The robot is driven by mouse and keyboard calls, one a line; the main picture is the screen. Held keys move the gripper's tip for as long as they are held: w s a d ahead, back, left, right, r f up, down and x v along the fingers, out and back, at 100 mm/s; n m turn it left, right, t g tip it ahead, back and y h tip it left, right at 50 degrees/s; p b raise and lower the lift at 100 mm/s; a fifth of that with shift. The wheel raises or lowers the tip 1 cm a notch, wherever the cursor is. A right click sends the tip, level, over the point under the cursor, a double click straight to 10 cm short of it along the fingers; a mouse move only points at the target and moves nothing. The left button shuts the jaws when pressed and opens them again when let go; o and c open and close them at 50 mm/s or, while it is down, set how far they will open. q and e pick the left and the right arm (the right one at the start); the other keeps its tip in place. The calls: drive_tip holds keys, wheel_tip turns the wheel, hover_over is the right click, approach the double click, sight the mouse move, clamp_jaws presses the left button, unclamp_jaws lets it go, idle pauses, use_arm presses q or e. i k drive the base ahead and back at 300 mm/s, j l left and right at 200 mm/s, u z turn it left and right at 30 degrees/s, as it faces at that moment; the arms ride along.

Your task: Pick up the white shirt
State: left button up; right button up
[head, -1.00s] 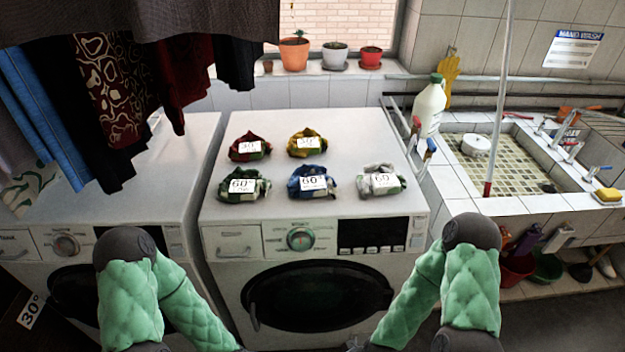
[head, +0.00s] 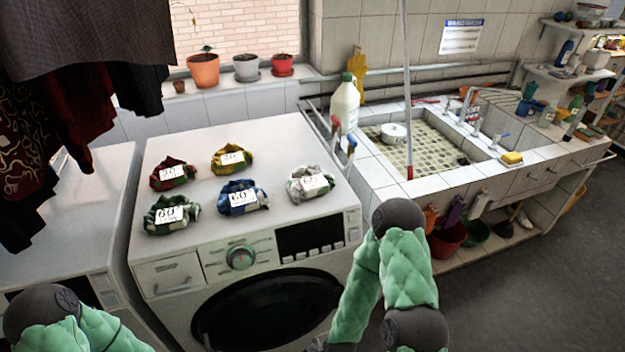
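The white shirt (head: 299,187) is a small crumpled bundle with a "60" label. It lies on top of the washing machine (head: 225,145), at the right end of the front row of bundles. Nothing touches it from my arms. My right arm comes down on the right, in front of the machine. Only a dark sliver of my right gripper (head: 316,346) shows at the bottom edge, well below the shirt, and its fingers are hidden. My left arm shows only at the bottom left corner, and its gripper is out of the picture.
A blue bundle (head: 238,185), a green one (head: 158,226), a red one (head: 180,170) and a yellow one (head: 221,168) share the machine top. A white jug (head: 345,105) stands behind right, near the sink (head: 380,178). Dark clothes (head: 85,110) hang at upper left.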

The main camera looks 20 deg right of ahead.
sight(307, 181)
drive_tip(key=u, duration=2.4)
drive_tip(key=k+z, duration=0.15)
drive_tip(key=z, duration=2.75)
drive_tip(key=i+u, duration=0.1)
drive_tip(key=u, duration=0.25)
drive_tip(key=i+u, duration=0.1)
drive_tip(key=u, duration=0.25)
drive_tip(key=i+l+u, duration=0.1)
drive_tip(key=u, duration=0.25)
